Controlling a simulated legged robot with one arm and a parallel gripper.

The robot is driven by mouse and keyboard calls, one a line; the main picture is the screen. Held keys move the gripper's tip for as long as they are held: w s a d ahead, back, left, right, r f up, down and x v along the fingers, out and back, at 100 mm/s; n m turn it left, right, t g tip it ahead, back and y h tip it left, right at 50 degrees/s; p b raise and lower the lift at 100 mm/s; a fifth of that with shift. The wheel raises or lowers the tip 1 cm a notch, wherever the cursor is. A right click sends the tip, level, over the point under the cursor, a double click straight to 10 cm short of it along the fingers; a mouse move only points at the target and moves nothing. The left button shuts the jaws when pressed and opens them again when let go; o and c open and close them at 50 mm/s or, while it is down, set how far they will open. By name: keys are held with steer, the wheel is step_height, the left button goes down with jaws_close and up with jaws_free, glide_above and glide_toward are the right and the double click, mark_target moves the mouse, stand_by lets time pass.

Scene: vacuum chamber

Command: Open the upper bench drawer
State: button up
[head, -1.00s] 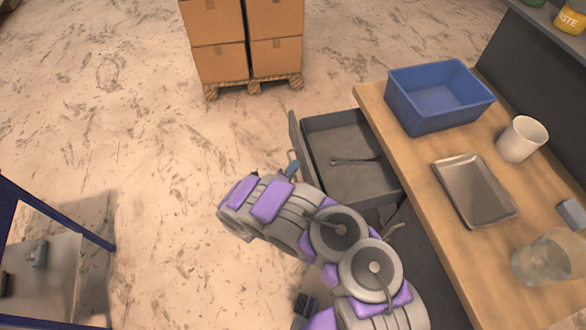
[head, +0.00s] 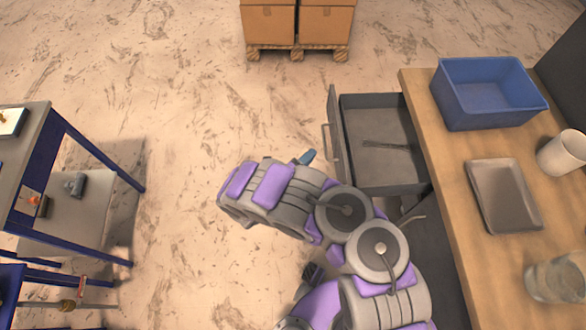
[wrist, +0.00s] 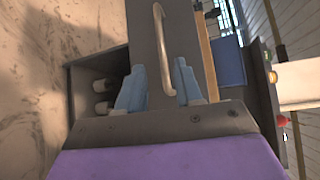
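The upper bench drawer (head: 385,190) is pulled out from the workbench, with its grey inside showing and a thin dark tool (head: 388,145) lying in it. Its front panel faces left in the head view and carries a bar handle (head: 329,140). My gripper (head: 306,157) is just left of that handle, with a blue fingertip showing and a small gap between them. In the wrist view my gripper (wrist: 160,88) is open, its two blue fingers apart and empty. A pale bar handle (wrist: 164,48) on a grey panel shows beyond and between them.
The wooden bench top (head: 445,190) holds a blue bin (head: 490,95), a metal tray (head: 503,195), a white cup (head: 562,152) and a clear container (head: 556,278). A blue-framed table (head: 75,150) stands left. Boxes on a pallet (head: 297,50) stand behind. The floor between is clear.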

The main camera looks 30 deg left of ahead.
steer(key=f+p+v, duration=0.1)
steer(key=v, duration=0.6)
steer(key=shift+s+a+r+p, duration=0.15)
steer(key=shift+s+r+p, duration=0.15)
steer(key=shift+s+r, duration=0.15)
